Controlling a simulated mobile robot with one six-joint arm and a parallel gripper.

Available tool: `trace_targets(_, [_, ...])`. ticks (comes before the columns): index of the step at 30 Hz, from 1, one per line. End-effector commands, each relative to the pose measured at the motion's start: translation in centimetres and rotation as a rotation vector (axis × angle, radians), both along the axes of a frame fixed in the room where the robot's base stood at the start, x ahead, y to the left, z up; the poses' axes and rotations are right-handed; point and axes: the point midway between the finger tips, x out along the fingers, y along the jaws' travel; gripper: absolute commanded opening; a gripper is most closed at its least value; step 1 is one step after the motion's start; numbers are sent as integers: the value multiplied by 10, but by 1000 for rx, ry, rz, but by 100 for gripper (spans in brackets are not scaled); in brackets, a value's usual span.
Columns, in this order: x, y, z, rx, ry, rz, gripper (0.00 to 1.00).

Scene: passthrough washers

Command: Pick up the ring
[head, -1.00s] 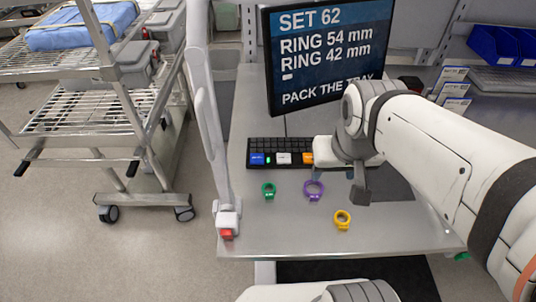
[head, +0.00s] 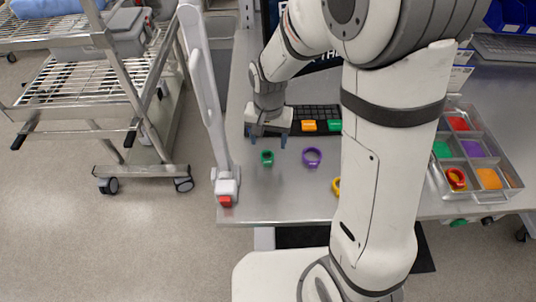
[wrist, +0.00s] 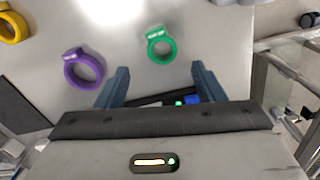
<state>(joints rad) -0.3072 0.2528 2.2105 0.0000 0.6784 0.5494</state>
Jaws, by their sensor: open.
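Three rings lie apart on the grey metal table (head: 265,205). The green ring (head: 267,158) is on the left, the purple ring (head: 312,157) is to its right, and the yellow ring (head: 336,186) is nearer the front, partly hidden by my arm. My gripper (head: 268,140) is open and empty, just behind the green ring. In the wrist view, the green ring (wrist: 161,46) is beyond and roughly between the two blue fingers (wrist: 159,78). The purple ring (wrist: 84,69) is left of the fingers there, and the yellow ring (wrist: 12,26) is at the left edge.
A clear tray (head: 480,195) at the right has colored compartments; a red ring (head: 456,178) sits in one. A keypad (head: 315,115) lies behind the rings. A white post (head: 207,100) stands at the table's left edge, near a wire cart (head: 90,85).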

Motion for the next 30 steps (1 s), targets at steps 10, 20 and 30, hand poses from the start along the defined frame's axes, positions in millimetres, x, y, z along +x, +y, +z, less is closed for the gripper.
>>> trace_targets(10, [-8, 5, -43, -1, 4, 0, 62])
trace_targets(20, [-7, 5, -59, 0, 0, 0, 62])
trace_targets(30, [-7, 4, -59, 0, 0, -1, 43])
